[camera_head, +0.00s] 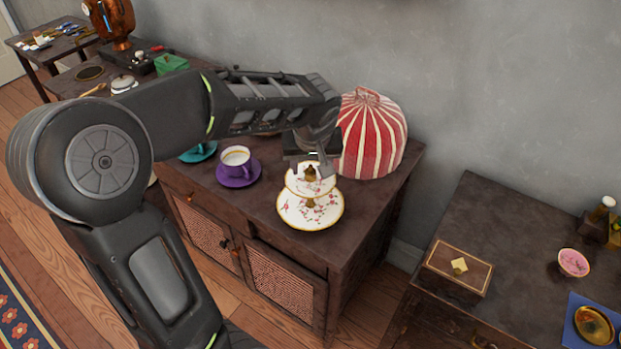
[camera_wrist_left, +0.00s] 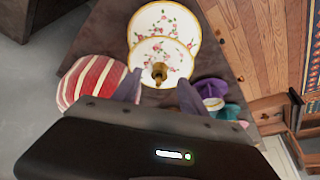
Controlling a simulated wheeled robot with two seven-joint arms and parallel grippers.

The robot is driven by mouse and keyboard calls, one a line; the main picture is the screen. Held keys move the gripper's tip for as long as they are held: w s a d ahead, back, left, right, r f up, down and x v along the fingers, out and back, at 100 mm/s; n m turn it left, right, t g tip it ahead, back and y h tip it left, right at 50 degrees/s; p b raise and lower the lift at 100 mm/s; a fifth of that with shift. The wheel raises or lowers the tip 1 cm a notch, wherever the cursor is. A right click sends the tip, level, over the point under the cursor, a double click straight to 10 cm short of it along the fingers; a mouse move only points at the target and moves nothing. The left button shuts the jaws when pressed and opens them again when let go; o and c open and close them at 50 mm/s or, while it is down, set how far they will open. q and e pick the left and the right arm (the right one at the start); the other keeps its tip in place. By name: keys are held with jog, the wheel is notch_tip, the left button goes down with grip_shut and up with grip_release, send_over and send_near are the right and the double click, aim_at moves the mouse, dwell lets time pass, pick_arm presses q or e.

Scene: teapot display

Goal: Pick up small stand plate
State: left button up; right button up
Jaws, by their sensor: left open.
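A two-tier stand with white, gold-rimmed, flower-patterned plates stands on the dark cabinet. Its small upper plate (camera_head: 318,187) sits above the larger lower plate (camera_head: 310,214), and a brass knob tops the stand. In the left wrist view the small plate (camera_wrist_left: 175,52) and the large plate (camera_wrist_left: 172,17) show from above, with the knob (camera_wrist_left: 159,72) in front. My left gripper (camera_head: 311,168) is open above the stand, its fingers (camera_wrist_left: 158,92) on either side of the knob. I cannot tell whether they touch it. My right gripper is not in view.
A red-and-white striped cozy (camera_head: 372,138) stands close behind the stand on the right. A purple cup and saucer (camera_head: 238,172) and a teal saucer (camera_head: 199,152) are to the left. A second cabinet (camera_head: 480,229) at the right holds a wooden box (camera_head: 457,268) and a pink bowl (camera_head: 573,262).

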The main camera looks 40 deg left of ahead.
aim_at(311, 172)
pick_arm(q)
jog(key=x, duration=0.3)
jog(key=shift+w+a+f, duration=0.15)
jog(key=shift+f, duration=0.1)
jog(key=shift+c, duration=0.4)
grip_shut()
dwell(0.3)
jog(key=shift+r, duration=0.1)
